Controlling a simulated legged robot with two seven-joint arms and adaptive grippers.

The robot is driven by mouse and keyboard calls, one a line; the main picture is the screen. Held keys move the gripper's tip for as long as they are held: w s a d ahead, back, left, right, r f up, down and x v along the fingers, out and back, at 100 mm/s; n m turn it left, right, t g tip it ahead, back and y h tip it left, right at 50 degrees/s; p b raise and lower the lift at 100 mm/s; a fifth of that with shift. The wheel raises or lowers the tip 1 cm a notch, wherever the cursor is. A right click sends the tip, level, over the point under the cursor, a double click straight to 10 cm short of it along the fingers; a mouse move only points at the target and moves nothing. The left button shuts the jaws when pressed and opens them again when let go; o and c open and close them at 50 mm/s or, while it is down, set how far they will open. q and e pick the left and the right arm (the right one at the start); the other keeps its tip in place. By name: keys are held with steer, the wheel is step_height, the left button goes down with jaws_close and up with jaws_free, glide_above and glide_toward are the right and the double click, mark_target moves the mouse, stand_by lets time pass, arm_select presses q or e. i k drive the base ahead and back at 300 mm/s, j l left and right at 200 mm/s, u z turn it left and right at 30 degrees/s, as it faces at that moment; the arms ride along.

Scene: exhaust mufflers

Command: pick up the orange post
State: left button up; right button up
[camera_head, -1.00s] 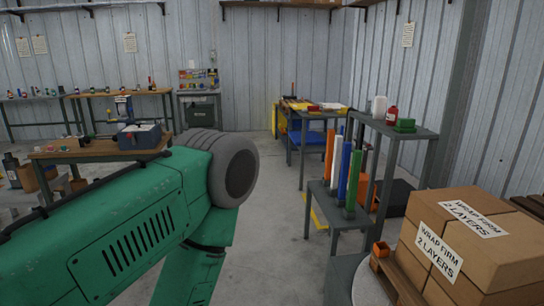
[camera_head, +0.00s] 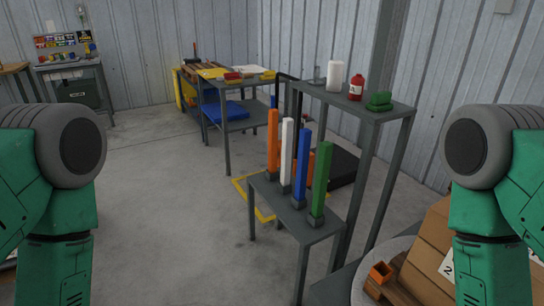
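The orange post (camera_head: 272,143) stands upright in a dark base on a small grey table (camera_head: 318,235). It is the far left one in a row, beside a white post (camera_head: 286,152), a blue post (camera_head: 302,168) and a green post (camera_head: 319,180). Nothing touches the orange post. My two green arms show at the left and right edges, well apart from the posts. Both grippers are out of the picture.
A taller grey shelf table (camera_head: 385,110) with a white bottle (camera_head: 335,76), a red bottle (camera_head: 356,87) and a green object (camera_head: 379,101) stands behind the posts. Cardboard boxes (camera_head: 430,255) are at the lower right. The floor left of the posts is clear.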

mark_target(274, 113)
steer(key=i+z, duration=0.1)
steer(key=z, duration=0.3)
steer(key=j+z, duration=0.15)
steer(key=z, duration=0.3)
steer(key=i+j+z, duration=0.1)
steer(key=z, duration=0.3)
steer(key=i+j+z, duration=0.2)
steer(key=j+z, duration=0.2)
steer(key=j, duration=0.45)
steer(key=j+z, duration=0.35)
steer(key=j, duration=0.5)
steer(key=j+z, duration=0.4)
steer(key=j, duration=0.5)
